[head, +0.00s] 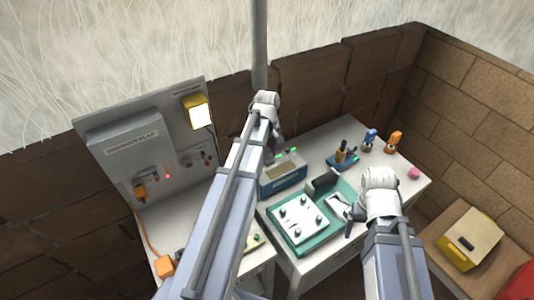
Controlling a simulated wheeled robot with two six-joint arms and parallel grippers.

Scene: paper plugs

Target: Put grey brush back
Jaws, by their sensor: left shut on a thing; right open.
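My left gripper (271,152) is above the back left of the right-hand table, over the blue-grey box, pointing down. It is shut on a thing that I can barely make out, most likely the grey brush. My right gripper (352,214) is open and empty at the right edge of the green mat (288,246). A small blue holder (343,163) with dark and tan upright handles stands near the back of the table.
A white plate with dark knobs (298,217) lies on the mat. A blue-grey box (283,178) stands behind it. Blue (370,138) and orange (393,142) items and a pink piece (414,173) stand at the right. A grey wall panel (128,148) is at the left.

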